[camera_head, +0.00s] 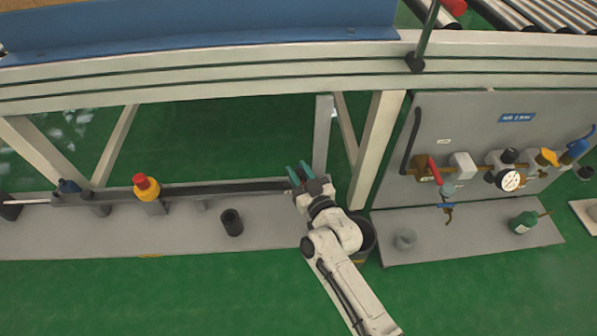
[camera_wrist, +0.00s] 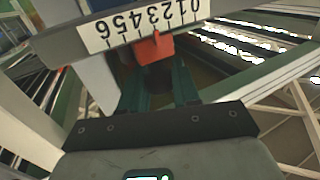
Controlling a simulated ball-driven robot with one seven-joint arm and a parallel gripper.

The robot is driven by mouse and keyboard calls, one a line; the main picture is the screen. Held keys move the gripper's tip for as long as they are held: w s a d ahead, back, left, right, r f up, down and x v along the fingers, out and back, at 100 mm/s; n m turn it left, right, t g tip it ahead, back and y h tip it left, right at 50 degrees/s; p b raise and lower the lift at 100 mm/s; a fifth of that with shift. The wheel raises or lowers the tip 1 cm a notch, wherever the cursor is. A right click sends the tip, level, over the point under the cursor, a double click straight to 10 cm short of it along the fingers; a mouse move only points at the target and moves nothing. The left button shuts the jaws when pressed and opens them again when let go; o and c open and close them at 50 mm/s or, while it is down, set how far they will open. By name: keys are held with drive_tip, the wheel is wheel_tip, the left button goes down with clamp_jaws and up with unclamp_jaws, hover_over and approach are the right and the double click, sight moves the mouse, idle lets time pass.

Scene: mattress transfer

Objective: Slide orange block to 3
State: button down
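The orange block (camera_wrist: 150,49) is at the lower edge of a white number scale (camera_wrist: 105,36) in the wrist view. The scale runs from 6 at the left to 0 at the right. The block's upper tip is close to the 3; I cannot tell if it is exactly on the mark. My gripper (camera_wrist: 162,92) has its two teal fingers apart, with a dark rounded part between them below the block. Contact with the block is unclear. In the head view, my gripper (camera_head: 299,172) points at the frame, fingers apart; block and scale do not show there.
A grey bench (camera_head: 180,235) with a red-and-yellow button (camera_head: 146,187) and a black cylinder (camera_head: 232,222) lies left of my arm. A valve panel (camera_head: 470,130) stands at the right. A pale post (camera_head: 377,145) is close to my gripper's right.

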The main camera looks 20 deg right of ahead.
drive_tip(key=c, duration=0.9)
unclamp_jaws()
drive_tip(key=shift+r, duration=0.2)
drive_tip(key=shift+s+f, duration=0.1)
drive_tip(key=s+p, duration=0.2)
drive_tip(key=s, duration=0.8)
drive_tip(key=shift+s+d+p, duration=0.25)
drive_tip(key=shift+d+p, duration=0.05)
drive_tip(key=shift+d, duration=0.1)
